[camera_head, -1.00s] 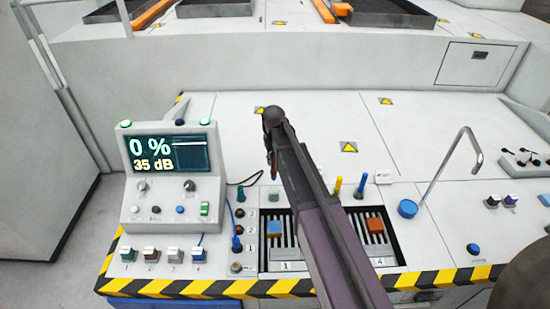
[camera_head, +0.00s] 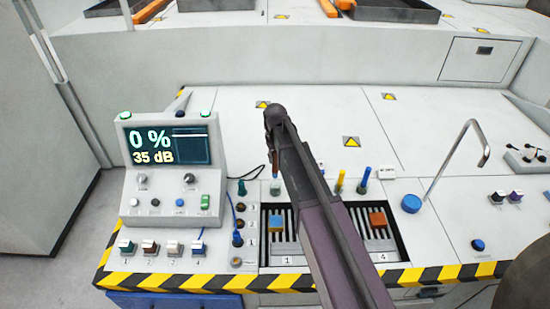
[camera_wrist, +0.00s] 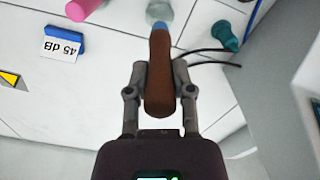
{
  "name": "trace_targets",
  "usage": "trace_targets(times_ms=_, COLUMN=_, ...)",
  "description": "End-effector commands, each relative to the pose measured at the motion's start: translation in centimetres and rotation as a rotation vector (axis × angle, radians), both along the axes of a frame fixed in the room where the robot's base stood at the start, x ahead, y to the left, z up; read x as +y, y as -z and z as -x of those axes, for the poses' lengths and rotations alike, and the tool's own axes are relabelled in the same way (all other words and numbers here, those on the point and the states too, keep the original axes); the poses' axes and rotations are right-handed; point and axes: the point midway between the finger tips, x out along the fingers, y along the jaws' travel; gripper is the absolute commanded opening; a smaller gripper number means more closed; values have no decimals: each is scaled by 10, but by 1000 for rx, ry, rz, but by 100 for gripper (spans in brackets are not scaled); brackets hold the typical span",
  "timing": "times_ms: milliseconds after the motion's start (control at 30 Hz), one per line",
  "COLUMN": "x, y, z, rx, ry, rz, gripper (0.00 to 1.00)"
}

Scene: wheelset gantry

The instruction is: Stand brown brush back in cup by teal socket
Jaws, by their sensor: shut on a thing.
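My gripper (camera_wrist: 160,80) is shut on the brown brush (camera_wrist: 160,62), one finger on each side of its brown handle. The brush's blue tip points away from my wrist, toward a small clear cup (camera_wrist: 160,12). In the head view the brush (camera_head: 275,162) hangs roughly upright, its tip just above or at the rim of the cup (camera_head: 275,188); I cannot tell whether it is inside. The teal socket (camera_head: 241,187) stands left of the cup, and it also shows in the wrist view (camera_wrist: 228,37). My arm hides part of the panel in the head view.
A display box (camera_head: 172,165) stands left. Blue (camera_head: 363,180) and yellow (camera_head: 340,181) upright pieces stand right of my arm. A bent metal rod (camera_head: 457,160) rises at right. The rear panel is mostly clear.

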Motion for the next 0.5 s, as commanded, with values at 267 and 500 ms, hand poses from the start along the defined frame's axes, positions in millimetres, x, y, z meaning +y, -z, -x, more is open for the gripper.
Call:
trace_targets(times_ms=267, x=0, y=19, z=0, rx=0, ry=0, rz=0, gripper=0)
trace_targets(times_ms=500, x=0, y=32, z=0, rx=0, ry=0, rz=0, gripper=0)
